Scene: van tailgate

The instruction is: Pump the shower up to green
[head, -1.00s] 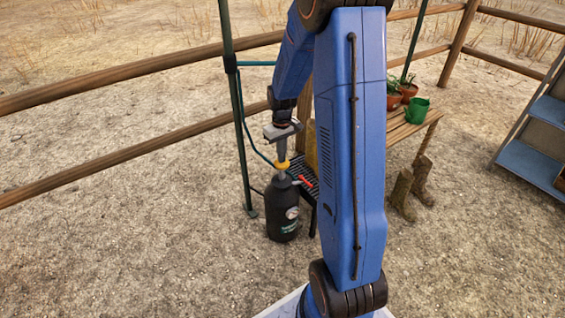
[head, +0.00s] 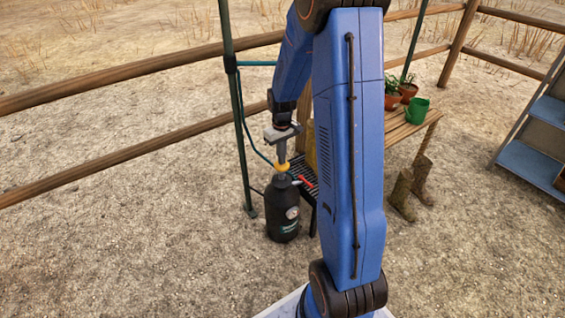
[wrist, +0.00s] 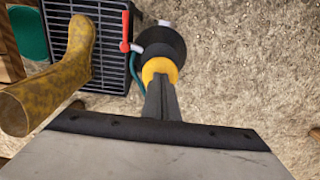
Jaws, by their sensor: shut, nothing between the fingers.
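The shower is a black pressure bottle (head: 284,222) that stands upright on the sandy ground, with a round pale gauge (head: 292,213) on its front; the gauge reading is too small to tell. Its yellow pump handle (head: 283,167) is on top, and also shows in the wrist view (wrist: 160,69). My gripper (head: 282,157) points down right over the handle with its fingers together. In the wrist view my gripper (wrist: 161,98) has its tips at or against the yellow handle; I cannot tell how firmly they touch.
A black slatted rack (wrist: 108,45) with a yellow boot (wrist: 65,75) stands close beside the bottle. A red-handled valve (wrist: 125,30) and a green pole (head: 240,120) with hose are nearby. A bench (head: 412,128), boots and a wooden fence lie behind. Ground at left is free.

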